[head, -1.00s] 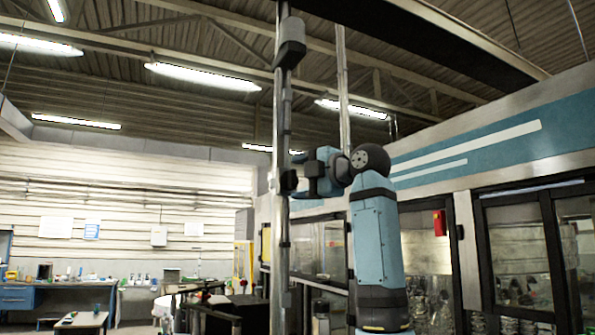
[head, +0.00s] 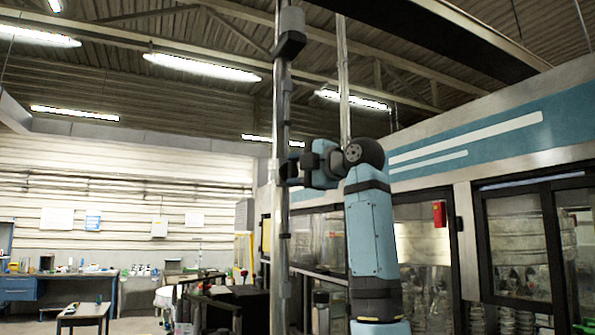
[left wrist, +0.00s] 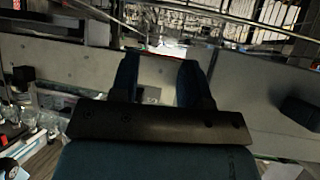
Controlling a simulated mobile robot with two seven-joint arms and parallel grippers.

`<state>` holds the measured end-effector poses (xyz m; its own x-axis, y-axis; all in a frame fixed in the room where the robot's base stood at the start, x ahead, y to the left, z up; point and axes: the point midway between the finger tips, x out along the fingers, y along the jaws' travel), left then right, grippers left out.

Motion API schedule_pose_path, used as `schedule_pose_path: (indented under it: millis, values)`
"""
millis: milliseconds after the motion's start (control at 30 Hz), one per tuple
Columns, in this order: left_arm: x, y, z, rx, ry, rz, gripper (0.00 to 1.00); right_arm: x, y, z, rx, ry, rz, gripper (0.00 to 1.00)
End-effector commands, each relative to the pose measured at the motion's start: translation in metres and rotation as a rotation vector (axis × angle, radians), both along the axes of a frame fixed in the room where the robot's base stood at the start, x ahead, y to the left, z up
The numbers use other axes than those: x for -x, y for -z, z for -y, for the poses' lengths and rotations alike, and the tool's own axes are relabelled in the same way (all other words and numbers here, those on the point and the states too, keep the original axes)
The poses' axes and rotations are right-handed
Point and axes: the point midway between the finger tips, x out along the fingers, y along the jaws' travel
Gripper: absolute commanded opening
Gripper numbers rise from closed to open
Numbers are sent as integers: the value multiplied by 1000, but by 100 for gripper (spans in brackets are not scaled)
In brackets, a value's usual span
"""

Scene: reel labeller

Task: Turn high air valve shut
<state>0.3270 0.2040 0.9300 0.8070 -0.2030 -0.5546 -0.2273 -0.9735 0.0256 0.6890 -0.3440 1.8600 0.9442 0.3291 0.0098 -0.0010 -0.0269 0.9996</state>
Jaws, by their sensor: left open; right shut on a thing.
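A vertical metal air pipe (head: 278,225) with dark fittings rises through the middle of the head view. My right gripper (head: 291,168) is shut at the pipe, its arm coming in from the right at the same height. What it grips is small and mostly hidden by the jaws; it appears to be the high air valve's handle. My left gripper (left wrist: 157,85) is open and empty in the left wrist view, and is not in the head view.
A glazed machine enclosure (head: 480,150) with a blue band stands on the right, close behind my right arm. A red box (head: 439,214) is mounted on it. A blue workbench (head: 35,290) and a low table (head: 84,314) stand far left. A second pipe (head: 344,85) rises behind.

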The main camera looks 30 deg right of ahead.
Motion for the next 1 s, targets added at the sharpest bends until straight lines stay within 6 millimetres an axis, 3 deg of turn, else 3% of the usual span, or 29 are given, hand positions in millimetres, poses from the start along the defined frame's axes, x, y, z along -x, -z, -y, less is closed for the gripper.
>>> schedule_pose_path:
  millis: [267,1000]
  values:
    - [3,6,0,-15,23,9,43,0,5,0,-147,1,6,22]
    - [-5,30,3,-13,34,17,43,-1,9,-4,-838,0,46,22]
